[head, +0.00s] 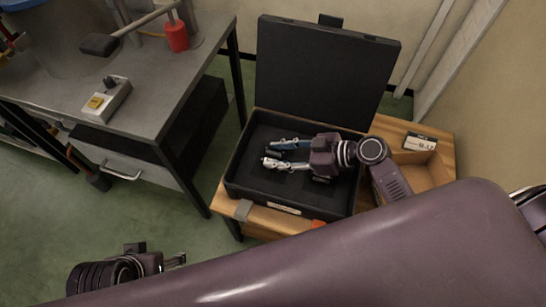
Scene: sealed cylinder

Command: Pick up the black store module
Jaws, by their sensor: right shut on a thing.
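My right gripper (270,154) reaches from the right into an open black case, its fingers pointing left and low over the dark interior. The fingers are a little apart and shut on the black store module (273,154), a small dark piece between the tips. It is hard to tell from the dark case lining, and the fingers hide part of it. I cannot tell whether it touches the case floor. My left gripper (178,259) is at the lower left, above the green floor and partly behind my own arm; its jaw opening is unclear.
The black case (291,205) stands on a wooden table (440,150), lid raised at the back. A grey workbench (150,115) on the left carries a switch box (107,100) and a red item (177,37). Green floor lies between.

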